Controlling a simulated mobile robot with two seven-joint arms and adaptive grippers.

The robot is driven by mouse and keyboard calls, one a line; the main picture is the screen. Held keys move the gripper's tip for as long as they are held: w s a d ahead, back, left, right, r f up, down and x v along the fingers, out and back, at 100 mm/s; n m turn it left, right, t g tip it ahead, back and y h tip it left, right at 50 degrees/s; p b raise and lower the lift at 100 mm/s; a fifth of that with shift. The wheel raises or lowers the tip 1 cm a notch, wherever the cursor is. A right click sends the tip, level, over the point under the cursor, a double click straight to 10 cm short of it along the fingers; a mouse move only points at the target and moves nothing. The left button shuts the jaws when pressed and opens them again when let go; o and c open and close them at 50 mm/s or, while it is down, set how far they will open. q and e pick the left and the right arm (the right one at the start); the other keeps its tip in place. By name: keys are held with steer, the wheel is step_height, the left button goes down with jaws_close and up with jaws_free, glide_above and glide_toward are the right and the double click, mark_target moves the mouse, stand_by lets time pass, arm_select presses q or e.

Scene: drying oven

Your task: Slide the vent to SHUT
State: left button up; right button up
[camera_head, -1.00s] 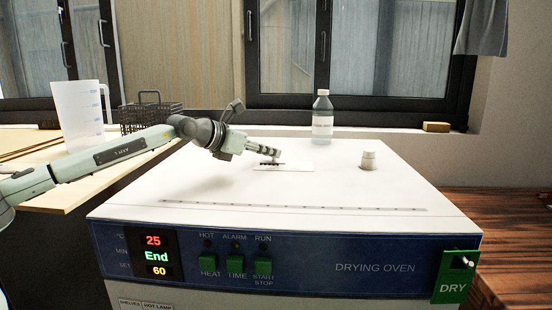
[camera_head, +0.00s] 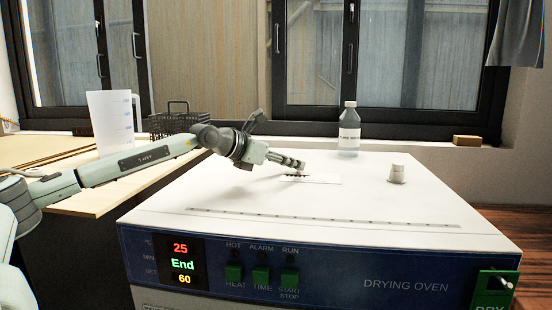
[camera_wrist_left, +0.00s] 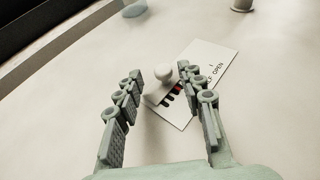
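In the head view the plate (camera_head: 322,179) lies flat on top of the drying oven (camera_head: 250,192); the knob is hard to make out there. My left gripper (camera_head: 301,165) is low over the plate's left end. In the left wrist view its fingers (camera_wrist_left: 160,76) are open, one on each side of the knob; I cannot tell whether either touches it. The right gripper is not in view.
A white jug (camera_head: 110,125) and a wire basket (camera_head: 178,122) stand at the left. The oven's front top is clear.

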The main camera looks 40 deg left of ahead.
arm_select(q)
steer(key=v, duration=1.1)
steer(key=shift+s, duration=0.1)
steer(key=shift+s+a+r, duration=0.1)
steer(key=shift+s, duration=0.1)
